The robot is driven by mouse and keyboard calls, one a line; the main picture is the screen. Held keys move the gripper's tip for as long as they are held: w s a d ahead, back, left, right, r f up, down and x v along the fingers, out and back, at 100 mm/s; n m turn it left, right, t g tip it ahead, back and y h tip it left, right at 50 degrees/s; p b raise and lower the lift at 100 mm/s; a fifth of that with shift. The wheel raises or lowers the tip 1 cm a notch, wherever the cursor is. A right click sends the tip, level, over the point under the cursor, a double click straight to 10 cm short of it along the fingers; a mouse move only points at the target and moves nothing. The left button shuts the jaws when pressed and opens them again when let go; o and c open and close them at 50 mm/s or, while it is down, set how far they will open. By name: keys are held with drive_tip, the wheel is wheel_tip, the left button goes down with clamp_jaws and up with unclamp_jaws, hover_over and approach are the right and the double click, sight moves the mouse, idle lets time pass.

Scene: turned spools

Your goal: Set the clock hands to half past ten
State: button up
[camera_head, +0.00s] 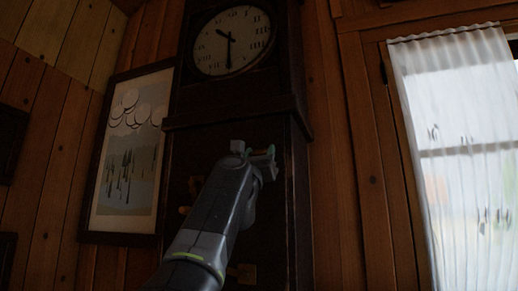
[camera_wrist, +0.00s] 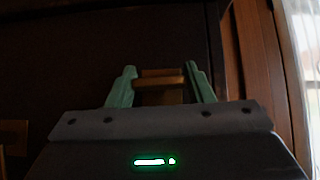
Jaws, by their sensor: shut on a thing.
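The tall dark clock (camera_head: 185,135) stands against the wall, with its pale round face (camera_head: 246,50) near the top of the head view. The short hand (camera_head: 222,33) points up and left, near ten. The long hand (camera_head: 229,60) points almost straight down, near six. My gripper (camera_head: 262,153) is below the face, at the front of the dark case. In the wrist view its two green fingers (camera_wrist: 160,85) are shut on a small brass-coloured bar (camera_wrist: 158,80) that lies across between them. What the bar belongs to is too dark to tell.
Brass-coloured fittings (camera_head: 184,210) show lower on the case. A dark ledge (camera_head: 235,113) juts out between the face and my gripper. A framed picture (camera_head: 105,205) hangs at left. A window with a white curtain (camera_head: 460,170) is at right.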

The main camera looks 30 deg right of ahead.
drive_tip(key=shift+o, duration=0.2)
drive_tip(key=o, duration=1)
drive_tip(key=shift+c, duration=0.2)
drive_tip(key=shift+f, duration=0.1)
drive_tip(key=b+v, duration=0.9)
drive_tip(key=v, duration=0.4)
drive_tip(key=shift+s+a+f+b, duration=0.15)
drive_tip(key=shift+s+a+b, duration=0.1)
drive_tip(key=shift+b, duration=0.1)
drive_tip(key=shift+p+x, duration=4.85)
drive_tip(key=shift+x, duration=2.1)
drive_tip(key=shift+f, duration=0.1)
